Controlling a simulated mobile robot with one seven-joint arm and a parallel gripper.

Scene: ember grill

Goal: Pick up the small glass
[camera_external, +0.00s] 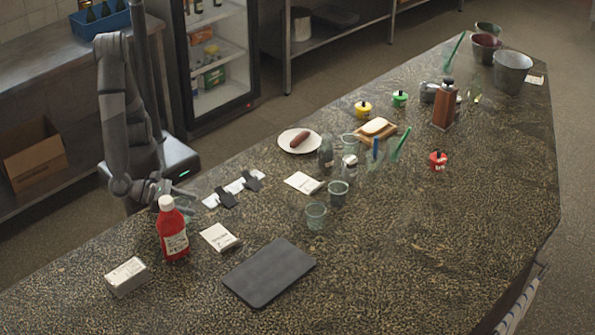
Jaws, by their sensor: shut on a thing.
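My gripper (171,190) is low over the near left edge of the counter, right behind the red bottle (173,240), whose white cap and neck hide part of it. A faint see-through shape at the gripper, just right of the bottle, looks like the small glass (188,211). My gripper is shut on it. The fingertips are too small and covered to see clearly, and I cannot tell whether the glass touches the counter. Other clear glasses stand mid-counter: one nearest (316,215), one behind it (338,194), and more farther back.
A dark board (268,273), a white card (219,237) and a white box (127,277) lie around the bottle. A white strip (211,201) with two dark pieces lies right of my gripper. A plate (287,147) holds a sausage. The right front counter is clear.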

